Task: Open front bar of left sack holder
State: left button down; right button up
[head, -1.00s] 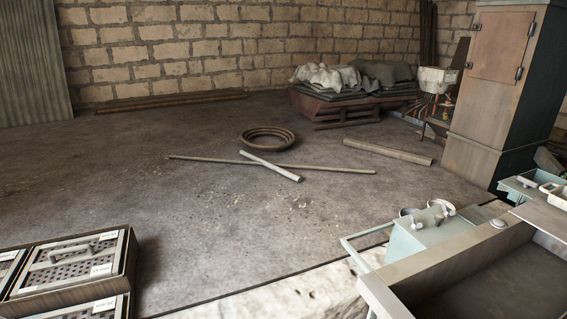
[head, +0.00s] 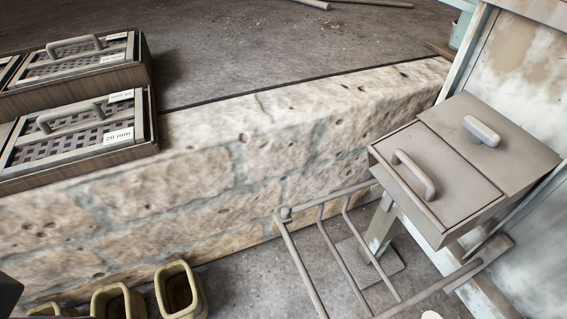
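A grey metal frame of thin bars (head: 347,222), which looks like a sack holder, stands low in front of the stone wall in the lower right. Its far end has a crossbar with parallel bars running toward me. A separate bar (head: 464,274) with a block-like end lies along its right side. I cannot tell which bar is the front one or whether it is open. The near end of the frame is cut off by the bottom edge. Neither of my grippers is clearly in view.
A low stone wall (head: 240,165) crosses the view. Sieve trays (head: 78,124) labelled 20 mm sit at upper left. Several yellowish tubs (head: 178,292) stand at bottom left. Floor between tubs and frame is clear.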

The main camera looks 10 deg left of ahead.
aim_at(281, 222)
jog(key=j+z, duration=0.4)
jog(key=l+u, duration=0.95)
jog(key=z, duration=1)
jog(key=j+z, duration=0.2)
jog(key=j, duration=0.65)
jog(key=k+j+z, duration=0.2)
jog(key=j, duration=0.6)
jog(key=i, duration=0.05)
